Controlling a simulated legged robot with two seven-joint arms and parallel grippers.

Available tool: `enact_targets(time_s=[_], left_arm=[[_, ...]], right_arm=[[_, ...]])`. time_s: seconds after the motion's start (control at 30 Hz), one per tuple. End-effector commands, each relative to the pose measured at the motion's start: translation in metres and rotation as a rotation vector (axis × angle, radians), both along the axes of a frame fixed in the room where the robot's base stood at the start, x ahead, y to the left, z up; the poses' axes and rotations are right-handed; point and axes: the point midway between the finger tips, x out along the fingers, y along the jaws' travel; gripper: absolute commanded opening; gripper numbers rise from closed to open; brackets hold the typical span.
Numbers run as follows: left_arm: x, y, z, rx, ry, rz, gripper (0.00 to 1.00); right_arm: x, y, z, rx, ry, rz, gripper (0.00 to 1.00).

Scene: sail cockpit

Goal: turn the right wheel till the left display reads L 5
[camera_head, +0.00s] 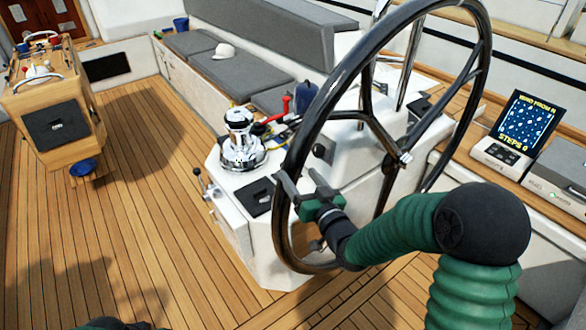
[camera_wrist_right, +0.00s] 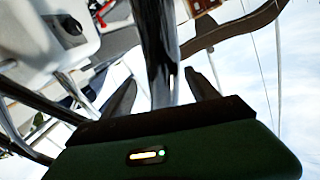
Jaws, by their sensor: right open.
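The large dark wheel (camera_head: 334,88) stands upright at centre right with metal spokes meeting at a hub. My right gripper (camera_head: 300,185) is at the lower left part of its rim, fingers apart. In the right wrist view the rim (camera_wrist_right: 157,50) runs between the two open fingers (camera_wrist_right: 160,92); I cannot tell whether they touch it. A tilted display (camera_head: 527,122) at the right reads "WIND FROM N" and "STEPS 0". No display reading with an L shows. My left gripper is out of view; only a bit of my left arm shows at the bottom edge.
A chrome winch (camera_head: 239,140) stands on the white console (camera_head: 233,200) left of the wheel, with a red handle (camera_head: 279,110) and a blue item (camera_head: 306,97) behind. The plank deck (camera_head: 140,220) between is mostly clear.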

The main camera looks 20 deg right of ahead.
Motion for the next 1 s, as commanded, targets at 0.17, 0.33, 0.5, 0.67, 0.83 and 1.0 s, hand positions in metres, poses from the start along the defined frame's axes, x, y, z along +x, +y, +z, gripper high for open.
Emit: enact_targets(time_s=[0.17,0.33,0.5,0.67,0.83,1.0], left_arm=[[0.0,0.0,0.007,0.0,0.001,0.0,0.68],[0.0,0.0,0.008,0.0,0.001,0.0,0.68],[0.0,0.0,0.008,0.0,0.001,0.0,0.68],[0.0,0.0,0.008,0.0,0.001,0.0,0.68],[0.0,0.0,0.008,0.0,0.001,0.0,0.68],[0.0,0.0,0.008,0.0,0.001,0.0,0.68]], right_arm=[[0.034,0.006,0.001,0.001,0.0,0.001,0.68],[0.046,0.007,0.0,0.0,0.0,0.0,0.68],[0.047,0.007,0.0,-0.001,0.0,0.0,0.68],[0.046,0.007,0.0,-0.001,0.0,0.0,0.54],[0.046,0.007,0.0,-0.001,0.0,0.0,0.32],[0.046,0.007,0.0,-0.001,0.0,0.0,0.09]])
